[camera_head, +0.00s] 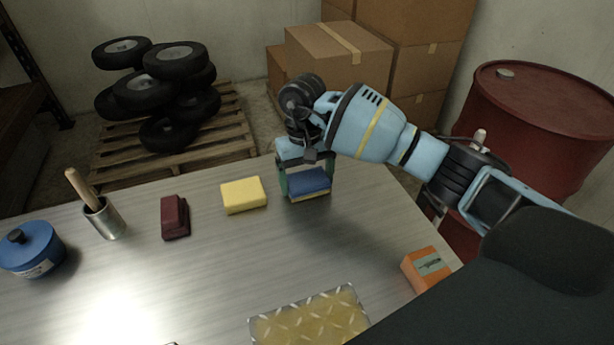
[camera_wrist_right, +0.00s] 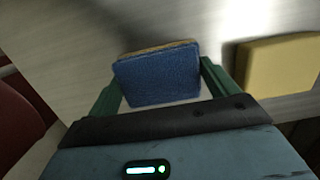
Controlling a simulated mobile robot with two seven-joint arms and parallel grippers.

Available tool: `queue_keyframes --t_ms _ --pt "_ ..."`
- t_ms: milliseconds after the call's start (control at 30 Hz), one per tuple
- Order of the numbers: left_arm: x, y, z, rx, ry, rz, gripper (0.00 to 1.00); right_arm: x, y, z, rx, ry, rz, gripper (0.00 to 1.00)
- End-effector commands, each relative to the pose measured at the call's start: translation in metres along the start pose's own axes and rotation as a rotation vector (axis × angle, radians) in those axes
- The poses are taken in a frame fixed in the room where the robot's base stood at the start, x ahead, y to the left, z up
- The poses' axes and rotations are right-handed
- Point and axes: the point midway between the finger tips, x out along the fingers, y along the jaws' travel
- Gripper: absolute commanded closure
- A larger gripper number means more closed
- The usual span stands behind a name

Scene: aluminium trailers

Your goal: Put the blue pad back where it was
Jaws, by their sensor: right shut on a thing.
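The blue pad (camera_head: 309,183) has a blue top and a yellowish underside. My right gripper (camera_head: 306,186) is shut on it, with one green finger on each side. It is close to the far edge of the metal table, right of the yellow sponge; I cannot tell whether it touches the tabletop. In the right wrist view the blue pad (camera_wrist_right: 158,76) sits between the green fingers of the right gripper (camera_wrist_right: 160,82). My left gripper is not in view.
On the table (camera_head: 200,285) are a yellow sponge (camera_head: 243,195), a dark red block (camera_head: 174,217), a metal cup (camera_head: 105,219) with a wooden handle, a blue canister (camera_head: 32,250), an orange box (camera_head: 427,268) and a yellow patterned plate (camera_head: 312,320). The table's middle is clear.

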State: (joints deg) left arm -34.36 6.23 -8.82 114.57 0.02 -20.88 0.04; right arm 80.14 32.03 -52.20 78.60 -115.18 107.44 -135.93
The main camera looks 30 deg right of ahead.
Motion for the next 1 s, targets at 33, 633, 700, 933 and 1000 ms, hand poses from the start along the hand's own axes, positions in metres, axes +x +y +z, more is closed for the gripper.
queue_keyframes --t_ms 33,633,700,933,1000 --pt "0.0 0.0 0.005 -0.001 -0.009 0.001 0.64 0.004 0.0 0.0 0.0 -0.002 0.001 0.36" --pt "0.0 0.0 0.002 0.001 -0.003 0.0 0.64 -0.02 0.0 -0.001 0.0 0.002 0.0 0.0" --pt "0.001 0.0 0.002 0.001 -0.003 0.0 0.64 -0.033 0.0 -0.001 0.001 0.003 0.0 0.0" --pt "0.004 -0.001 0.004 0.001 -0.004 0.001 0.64 -0.079 0.0 -0.001 0.0 0.001 0.0 0.0" --pt "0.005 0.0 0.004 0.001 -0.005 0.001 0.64 -0.091 0.0 -0.001 0.001 0.001 0.0 0.0"
